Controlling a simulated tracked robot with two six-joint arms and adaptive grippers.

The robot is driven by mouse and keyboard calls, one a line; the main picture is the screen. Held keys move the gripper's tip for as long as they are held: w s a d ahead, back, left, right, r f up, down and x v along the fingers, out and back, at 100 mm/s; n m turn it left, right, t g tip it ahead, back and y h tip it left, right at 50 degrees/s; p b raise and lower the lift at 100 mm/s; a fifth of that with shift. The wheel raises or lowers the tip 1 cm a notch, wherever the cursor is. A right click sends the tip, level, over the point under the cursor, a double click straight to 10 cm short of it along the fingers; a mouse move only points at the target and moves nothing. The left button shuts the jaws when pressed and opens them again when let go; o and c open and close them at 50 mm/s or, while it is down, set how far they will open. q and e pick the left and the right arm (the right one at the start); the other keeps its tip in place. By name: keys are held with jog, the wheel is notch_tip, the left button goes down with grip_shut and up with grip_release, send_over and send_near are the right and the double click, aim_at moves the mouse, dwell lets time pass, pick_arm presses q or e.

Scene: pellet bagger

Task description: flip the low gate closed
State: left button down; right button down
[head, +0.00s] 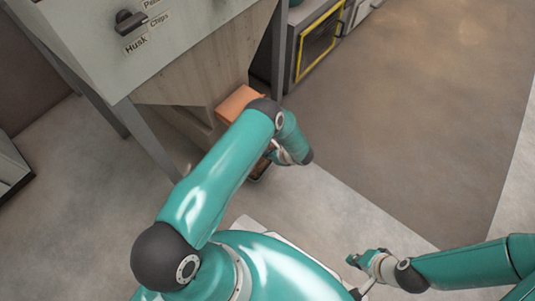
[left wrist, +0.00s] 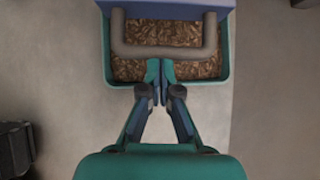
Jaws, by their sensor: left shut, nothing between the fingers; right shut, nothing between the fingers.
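In the left wrist view a thick grey U-shaped bar (left wrist: 165,52) crosses over a teal bin (left wrist: 226,72) of brown chips. A blue part (left wrist: 178,9) is behind the bar at the top edge; I cannot tell whether this and the bar are the low gate. My left gripper (left wrist: 153,66) is shut and empty, its tips overlapping the bar's lower middle; contact is unclear. In the head view my left gripper (head: 270,156) is partly hidden by its arm, below an orange chute-like part (head: 238,102). My right gripper (head: 354,260) is shut and empty, low at the right, away from the machine.
The grey bagger hopper (head: 205,75) has a black knob (head: 130,22) beside Husk and Chips labels. A cabinet with a yellow-framed door (head: 320,42) is behind. The floor at right is clear.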

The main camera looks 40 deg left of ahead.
pick_arm(q)
jog(key=a+b, duration=0.1)
jog(key=a, duration=0.2)
jog(key=a+b, duration=0.1)
jog(key=a, duration=0.1)
jog(key=a+b, duration=0.1)
jog(key=a, duration=0.2)
jog(key=shift+w+a, duration=0.3)
jog(key=shift+w, duration=0.05)
jog(key=shift+d, duration=0.1)
jog(key=shift+d+r, duration=0.15)
jog(key=shift+r, duration=0.05)
jog(key=s+d+r, duration=0.1)
jog(key=d, duration=1.2)
jog(key=shift+d+r, duration=0.2)
jog(key=shift+r, duration=0.2)
